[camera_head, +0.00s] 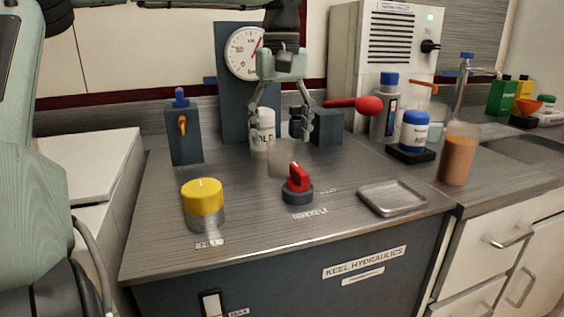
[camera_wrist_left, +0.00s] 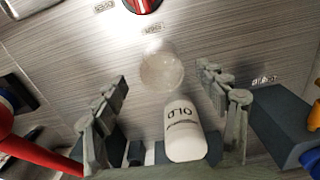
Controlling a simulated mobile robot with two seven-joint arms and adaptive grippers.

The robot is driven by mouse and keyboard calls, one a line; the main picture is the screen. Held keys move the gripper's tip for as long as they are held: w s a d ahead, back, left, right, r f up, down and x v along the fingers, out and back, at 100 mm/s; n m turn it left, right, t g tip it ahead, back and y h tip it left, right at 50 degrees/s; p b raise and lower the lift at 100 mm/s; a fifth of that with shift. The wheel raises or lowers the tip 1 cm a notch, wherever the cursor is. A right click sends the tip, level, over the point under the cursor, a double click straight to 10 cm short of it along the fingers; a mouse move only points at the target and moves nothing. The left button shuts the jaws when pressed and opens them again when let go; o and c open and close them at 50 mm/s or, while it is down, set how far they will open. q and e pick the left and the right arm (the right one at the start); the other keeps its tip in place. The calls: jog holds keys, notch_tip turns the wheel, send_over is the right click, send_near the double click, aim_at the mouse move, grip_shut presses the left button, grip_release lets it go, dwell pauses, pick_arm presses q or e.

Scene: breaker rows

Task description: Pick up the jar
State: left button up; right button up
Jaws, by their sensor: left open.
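My left gripper (camera_head: 280,122) is open above the back of the steel worktop, fingers pointing down. A white cylindrical container (camera_head: 262,138) with dark lettering, partly legible as "OLD", stands behind or beside the left finger. In the left wrist view this container (camera_wrist_left: 184,135) shows low between the open fingers, with no visible grip on it. A translucent colourless vessel (camera_head: 281,160) stands just in front; it also shows in the left wrist view (camera_wrist_left: 160,70), ahead of the fingertips. My right gripper is not in view.
A red knob (camera_head: 297,180) and a yellow-topped cylinder (camera_head: 203,203) stand in front. A metal tray (camera_head: 392,198) and brown-filled vessel (camera_head: 457,158) are at right. A red-ended lever (camera_head: 368,106), gauge panel (camera_head: 233,110) and blue-grey valve block (camera_head: 186,138) crowd the back.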

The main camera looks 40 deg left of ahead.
aim_at(281, 153)
pick_arm(q)
notch_tip(281, 153, down, 4)
jog(key=shift+s+f, duration=0.15)
jog(key=shift+f, duration=0.05)
jog(key=shift+r, duration=0.1)
jog(key=c, duration=1.3)
jog(key=shift+o, duration=0.2)
